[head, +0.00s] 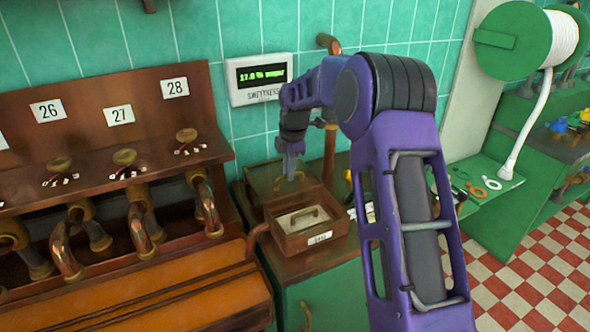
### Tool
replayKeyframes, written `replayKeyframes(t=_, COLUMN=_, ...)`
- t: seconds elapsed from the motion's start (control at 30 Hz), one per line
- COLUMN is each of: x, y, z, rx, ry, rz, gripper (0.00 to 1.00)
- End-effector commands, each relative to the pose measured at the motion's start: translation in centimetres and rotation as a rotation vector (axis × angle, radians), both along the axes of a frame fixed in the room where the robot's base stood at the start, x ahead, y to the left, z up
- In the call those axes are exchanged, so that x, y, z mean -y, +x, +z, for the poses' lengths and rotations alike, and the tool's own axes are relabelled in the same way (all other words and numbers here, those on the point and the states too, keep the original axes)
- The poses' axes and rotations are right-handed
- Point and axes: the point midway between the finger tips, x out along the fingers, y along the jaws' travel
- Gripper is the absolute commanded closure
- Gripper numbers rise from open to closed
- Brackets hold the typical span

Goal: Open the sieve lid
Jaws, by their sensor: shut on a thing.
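My gripper (291,176) points down at the dark lid-like panel (262,184) behind a brown box. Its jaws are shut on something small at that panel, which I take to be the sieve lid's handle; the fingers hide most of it. The brown box (318,240) carries a white label on its front.
A sweetness display (262,78) hangs on the tiled wall behind my gripper. Copper pipes and a wooden counter (150,300) stand to the left. A vertical copper pipe (330,150) rises just right of the gripper. A green bench (480,190) stands to the right.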

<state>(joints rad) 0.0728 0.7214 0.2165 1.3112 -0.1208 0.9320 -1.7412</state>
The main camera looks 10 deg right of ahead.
Motion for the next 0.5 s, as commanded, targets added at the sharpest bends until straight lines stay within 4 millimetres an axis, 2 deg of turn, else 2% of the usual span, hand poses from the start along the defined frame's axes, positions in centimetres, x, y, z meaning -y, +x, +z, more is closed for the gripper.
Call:
replayKeyframes(t=0.43, x=-0.11, y=0.59, z=0.14, rx=0.004, ry=-0.001, rz=0.0, gripper=1.0)
replayKeyframes(t=0.47, x=-0.11, y=0.58, z=0.14, rx=0.004, ry=-0.001, rz=0.0, gripper=0.81)
replayKeyframes(t=0.5, x=-0.12, y=0.57, z=0.13, rx=0.003, ry=-0.001, rz=0.0, gripper=0.73)
